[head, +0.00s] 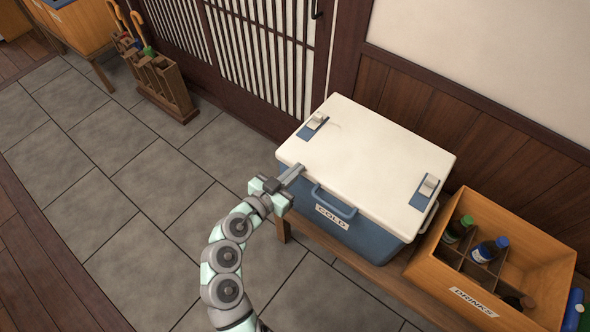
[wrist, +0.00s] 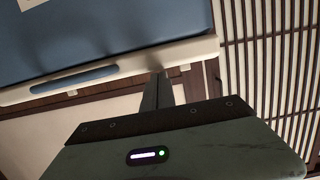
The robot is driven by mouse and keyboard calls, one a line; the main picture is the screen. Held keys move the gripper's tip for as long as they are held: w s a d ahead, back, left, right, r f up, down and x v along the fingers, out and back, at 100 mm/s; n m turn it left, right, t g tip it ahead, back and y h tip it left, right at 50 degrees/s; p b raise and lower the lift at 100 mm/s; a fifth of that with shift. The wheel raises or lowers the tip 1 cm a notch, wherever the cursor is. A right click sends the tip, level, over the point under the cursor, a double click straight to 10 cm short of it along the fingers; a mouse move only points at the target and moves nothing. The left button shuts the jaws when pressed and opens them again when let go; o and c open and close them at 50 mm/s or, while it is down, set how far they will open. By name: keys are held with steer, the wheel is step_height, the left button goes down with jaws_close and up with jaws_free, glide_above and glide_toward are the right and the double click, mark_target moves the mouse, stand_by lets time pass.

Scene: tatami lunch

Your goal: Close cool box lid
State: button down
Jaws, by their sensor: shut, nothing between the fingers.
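The cool box (head: 375,235) has a blue body with a COLD label and a blue front handle (head: 334,203). Its white lid (head: 365,150) lies down flat over the top, and I see no gap along the front edge. My gripper (head: 296,171) is shut and empty at the lid's front left corner. In the wrist view the box's blue front (wrist: 110,30) is at the top, with the lid's pale edge (wrist: 190,50) below it. My gripper's fingers (wrist: 162,78) overlap that edge; I cannot tell whether they touch it.
The cool box stands on a wooden bench (head: 391,278). A wooden DRINKS crate (head: 540,258) with several bottles stands close on its right. A slatted door (head: 262,50) and wall are behind. An umbrella stand (head: 165,85) is at the upper left. The tiled floor (head: 120,170) on the left is free.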

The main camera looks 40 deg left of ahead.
steer(key=s+r+p, duration=0.2)
steer(key=s+r, duration=0.4)
steer(key=s, duration=0.3)
steer(key=shift+s+r+p, duration=0.2)
steer(key=shift+s+p, duration=0.1)
steer(key=shift+s, duration=0.1)
steer(key=shift+w+a, duration=0.1)
